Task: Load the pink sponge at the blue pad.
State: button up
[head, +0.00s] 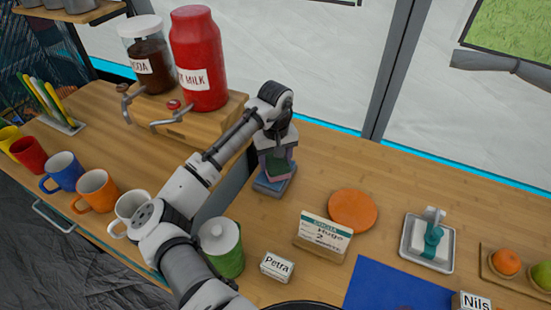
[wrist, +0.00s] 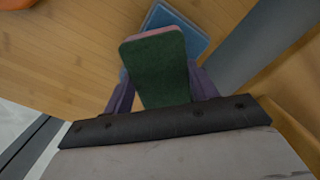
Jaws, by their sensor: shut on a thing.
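The pink sponge has a dark green top face (wrist: 157,70) and a thin pink edge in the wrist view; its green top also shows in the head view (head: 279,167). My gripper (head: 276,162) points down and is shut on it, with a purple finger on each side. A small blue tray-like thing (wrist: 183,22) lies below the sponge; it also shows in the head view (head: 272,185). I cannot tell whether the sponge touches it. The blue pad (head: 390,288) lies flat at the front right, well away from my gripper.
A wooden drinks stand (head: 205,120) is close left of my gripper. An orange disc (head: 353,210), a card stand (head: 323,240), a "Petra" block (head: 277,267) and a tray with a white and teal thing (head: 428,242) stand to the right. A "Nils" block (head: 472,301) stands at the pad's right.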

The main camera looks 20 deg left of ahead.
aim_at(275, 161)
jog(key=shift+f, duration=0.75)
dwell(2.2)
notch_tip(275, 161, up, 7)
jog(key=p, duration=0.7)
jog(key=shift+r, duration=0.1)
dwell(0.7)
